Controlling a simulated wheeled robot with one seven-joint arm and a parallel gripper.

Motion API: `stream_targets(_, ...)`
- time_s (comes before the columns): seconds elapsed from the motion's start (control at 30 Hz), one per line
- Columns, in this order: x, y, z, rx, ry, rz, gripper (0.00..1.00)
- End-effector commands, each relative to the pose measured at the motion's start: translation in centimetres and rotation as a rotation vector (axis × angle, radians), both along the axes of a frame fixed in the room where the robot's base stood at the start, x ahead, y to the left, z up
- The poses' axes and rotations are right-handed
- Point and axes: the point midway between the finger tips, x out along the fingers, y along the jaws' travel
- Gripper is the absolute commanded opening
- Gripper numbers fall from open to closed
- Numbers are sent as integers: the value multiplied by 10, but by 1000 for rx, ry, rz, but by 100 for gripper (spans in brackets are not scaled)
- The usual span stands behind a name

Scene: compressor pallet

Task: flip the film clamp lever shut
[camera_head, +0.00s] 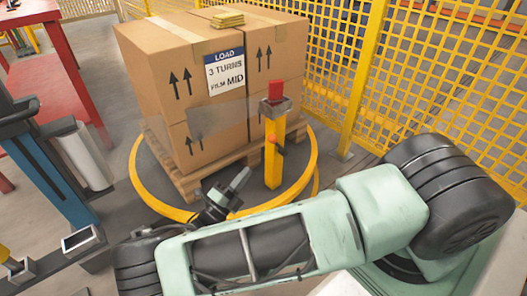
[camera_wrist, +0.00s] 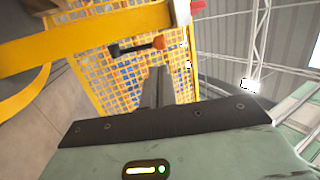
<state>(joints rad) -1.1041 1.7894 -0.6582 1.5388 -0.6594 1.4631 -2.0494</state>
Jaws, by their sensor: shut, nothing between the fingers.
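The film clamp lever (camera_wrist: 137,47) is a short dark bar with an orange tip in the wrist view, lying along the yellow post (camera_wrist: 90,28). In the head view the post (camera_head: 274,165) stands upright in front of the boxes, and the small orange part of the lever (camera_head: 271,138) shows on it. My gripper (camera_head: 240,178) is shut and empty, left of the post's lower part in the head view. In the wrist view its fingers (camera_wrist: 157,75) point up toward the lever, with no contact clearly visible. Whether the clamp is open or shut is hard to tell.
Taped cardboard boxes (camera_head: 150,70) stand on a wooden pallet (camera_head: 187,182) inside a yellow ring (camera_head: 150,200). A red cap (camera_head: 276,90) tops the post. Yellow mesh fencing (camera_head: 430,60) stands behind. A blue and black column (camera_head: 45,175) with a white roll is at left.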

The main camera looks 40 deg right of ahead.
Motion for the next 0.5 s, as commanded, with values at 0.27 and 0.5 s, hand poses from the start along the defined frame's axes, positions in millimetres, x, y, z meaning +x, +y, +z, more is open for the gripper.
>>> stream_targets(0.27, 10, -51, 24, -3, -2, -2, 0)
stream_targets(0.5, 16, -79, 37, 0, 0, -1, 0)
